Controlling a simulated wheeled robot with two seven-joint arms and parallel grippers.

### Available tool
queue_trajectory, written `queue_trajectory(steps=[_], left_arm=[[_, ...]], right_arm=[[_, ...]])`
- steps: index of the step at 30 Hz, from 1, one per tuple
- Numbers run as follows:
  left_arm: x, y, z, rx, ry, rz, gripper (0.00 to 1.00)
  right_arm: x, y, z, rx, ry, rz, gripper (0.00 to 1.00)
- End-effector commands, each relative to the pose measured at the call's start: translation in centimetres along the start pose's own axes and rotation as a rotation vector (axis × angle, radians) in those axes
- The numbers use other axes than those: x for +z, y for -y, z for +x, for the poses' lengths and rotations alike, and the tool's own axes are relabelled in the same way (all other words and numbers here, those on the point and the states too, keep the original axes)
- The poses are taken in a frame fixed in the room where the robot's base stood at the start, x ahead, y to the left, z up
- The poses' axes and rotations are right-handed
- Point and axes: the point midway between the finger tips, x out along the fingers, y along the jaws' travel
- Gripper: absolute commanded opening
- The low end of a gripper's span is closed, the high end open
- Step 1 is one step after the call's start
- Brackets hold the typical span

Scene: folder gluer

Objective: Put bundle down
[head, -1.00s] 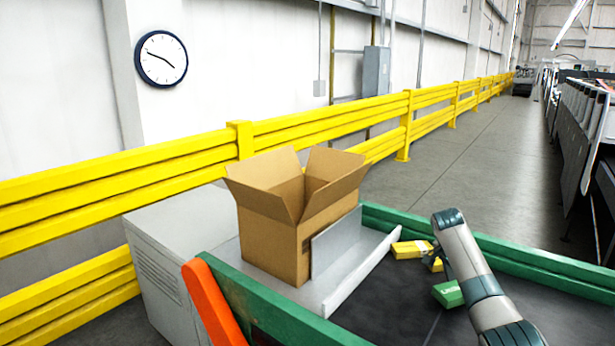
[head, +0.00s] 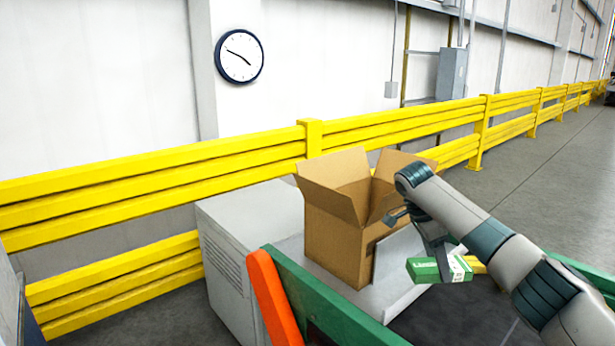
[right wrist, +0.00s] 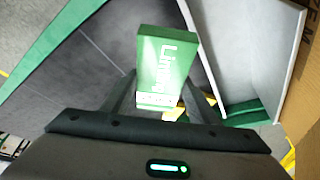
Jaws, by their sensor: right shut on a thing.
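The bundle (head: 424,269) is a green carton block with white lettering. It is held by my right gripper (head: 442,266), close to the right side of the open cardboard box (head: 335,240). In the right wrist view the green bundle (right wrist: 167,62) stands out between the two fingers of my right gripper (right wrist: 160,95), which is shut on it. The box stands upright with its flaps spread; its floor is hidden. My left gripper is not seen.
A grey metal tray (head: 405,296) with a raised side plate lies under and beside the box. A yellow item (head: 474,264) shows behind the gripper. A green rail (head: 335,305) and an orange bar (head: 272,300) stand in front. A yellow guard rail (head: 200,180) runs behind.

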Motion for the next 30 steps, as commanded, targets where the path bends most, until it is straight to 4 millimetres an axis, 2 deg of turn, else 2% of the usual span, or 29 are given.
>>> queue_trajectory(steps=[1, 6, 9, 12, 16, 21, 26, 30], left_arm=[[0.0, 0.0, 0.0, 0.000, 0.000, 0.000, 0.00], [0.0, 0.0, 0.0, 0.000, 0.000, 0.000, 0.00], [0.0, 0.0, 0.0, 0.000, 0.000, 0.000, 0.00], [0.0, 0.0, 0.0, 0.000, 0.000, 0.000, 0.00], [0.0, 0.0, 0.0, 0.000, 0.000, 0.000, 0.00], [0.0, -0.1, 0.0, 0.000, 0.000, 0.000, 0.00], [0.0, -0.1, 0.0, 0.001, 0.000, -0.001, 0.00], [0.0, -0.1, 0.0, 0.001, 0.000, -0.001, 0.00]], right_arm=[[1.2, 0.2, -2.3, -0.037, -0.004, -0.071, 0.28], [6.2, -0.8, -8.8, -0.143, -0.004, -0.329, 0.28], [9.5, -2.2, -11.7, -0.199, -0.004, -0.472, 0.28], [12.5, -4.0, -13.6, -0.248, -0.002, -0.595, 0.28], [15.4, -6.2, -15.2, -0.301, -0.004, -0.722, 0.28], [18.9, -9.5, -15.8, -0.359, 0.001, -0.868, 0.28], [21.6, -13.1, -15.7, -0.418, -0.002, -1.008, 0.28], [23.5, -16.9, -14.6, -0.469, -0.002, -1.134, 0.28]])
